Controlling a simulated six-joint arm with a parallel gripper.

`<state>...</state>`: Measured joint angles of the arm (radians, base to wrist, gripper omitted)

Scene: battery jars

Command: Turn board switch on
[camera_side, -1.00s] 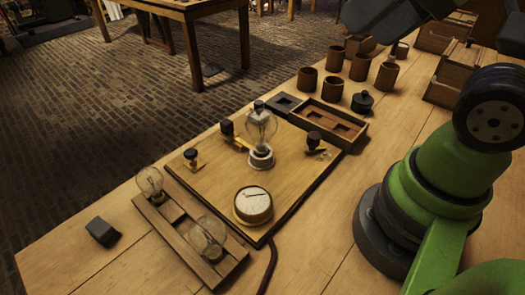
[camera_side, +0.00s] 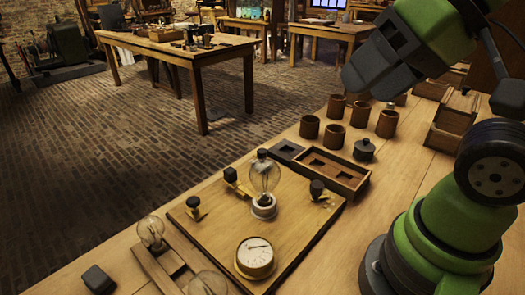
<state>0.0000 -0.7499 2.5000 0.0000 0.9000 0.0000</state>
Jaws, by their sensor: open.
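The wooden board (camera_side: 222,226) lies on the table in the lower middle. A clear bulb (camera_side: 264,175) stands upright in a white socket on it, and appears unlit. Several black-knobbed brass fittings sit on the board: one at the left (camera_side: 194,207), one behind the bulb (camera_side: 231,176) and one at the right (camera_side: 317,190). I cannot tell which is the switch or its position. A round brass meter (camera_side: 256,257) is at the board's front. My gripper (camera_side: 368,80) is open and empty, raised at the upper right, behind and well above the board.
A two-compartment wooden tray (camera_side: 348,186) touches or nearly touches the board's back right. Several brown jars (camera_side: 334,136) and a dark lidded pot (camera_side: 364,150) stand behind it. A rack with loose bulbs (camera_side: 151,231) is at front left, beside a black block (camera_side: 98,280).

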